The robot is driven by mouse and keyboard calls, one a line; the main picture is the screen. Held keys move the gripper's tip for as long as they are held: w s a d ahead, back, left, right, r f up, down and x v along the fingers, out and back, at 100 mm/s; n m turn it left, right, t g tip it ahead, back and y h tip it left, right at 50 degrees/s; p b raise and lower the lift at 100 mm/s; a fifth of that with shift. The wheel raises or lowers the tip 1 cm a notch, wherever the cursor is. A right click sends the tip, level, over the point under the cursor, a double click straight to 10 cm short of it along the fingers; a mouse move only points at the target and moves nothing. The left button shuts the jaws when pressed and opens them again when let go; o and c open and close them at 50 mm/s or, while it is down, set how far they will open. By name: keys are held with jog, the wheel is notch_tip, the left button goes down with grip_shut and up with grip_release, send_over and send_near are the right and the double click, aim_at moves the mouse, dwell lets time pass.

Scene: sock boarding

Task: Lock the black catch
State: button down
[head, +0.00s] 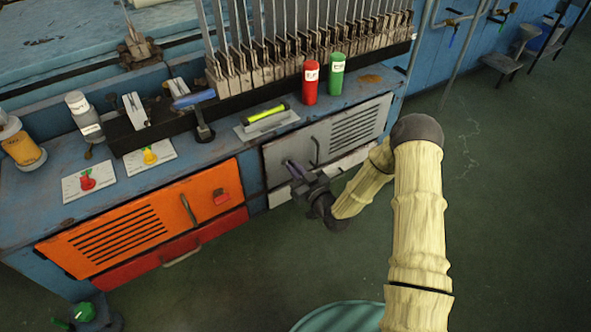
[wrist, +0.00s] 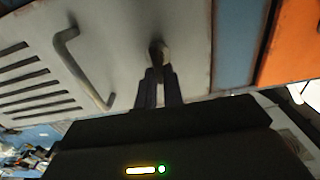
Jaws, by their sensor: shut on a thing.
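The black catch (wrist: 160,50) sits on the grey cabinet door (wrist: 120,25), close to the door's edge on the orange side. It looks like a small dark, brownish lever in the wrist view. My gripper (wrist: 159,75) is shut on the catch, with its fingertips at the door face. In the head view my gripper (head: 290,164) is at the left part of the grey door (head: 345,135) and hides the catch. The door's bent handle (wrist: 85,68) is beside the fingers in the wrist view. The door looks closed. The catch's exact angle is hard to tell.
An orange door (head: 150,225) with a handle and a red catch (head: 221,197) is left of the grey one. Red (head: 310,85) and green (head: 337,75) canisters stand on the bench above. Open green floor (head: 500,190) lies to the right.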

jog(key=shift+n, duration=0.4)
jog(key=n, duration=0.1)
jog(key=n+p, duration=0.1)
jog(key=n, duration=0.1)
jog(key=shift+s+a+n+p, duration=0.2)
jog(key=shift+a+n+p, duration=0.05)
jog(key=shift+n+p, duration=0.1)
jog(key=n, duration=0.2)
jog(key=n+p, duration=0.1)
jog(key=n, duration=0.1)
jog(key=n+p, duration=0.1)
jog(key=n, duration=0.1)
jog(key=shift+s+a+f, duration=0.15)
jog(key=shift+a+f, duration=0.05)
jog(key=shift+a, duration=0.05)
jog(key=n, duration=0.2)
jog(key=n+p, duration=0.1)
jog(key=n, duration=0.1)
jog(key=shift+f+n, duration=0.2)
jog(key=shift+n, duration=0.15)
jog(key=shift+f+n+p, duration=0.25)
jog(key=shift+n+p, duration=0.4)
jog(key=shift+n, duration=0.75)
jog(key=c, duration=1.5)
grip_release()
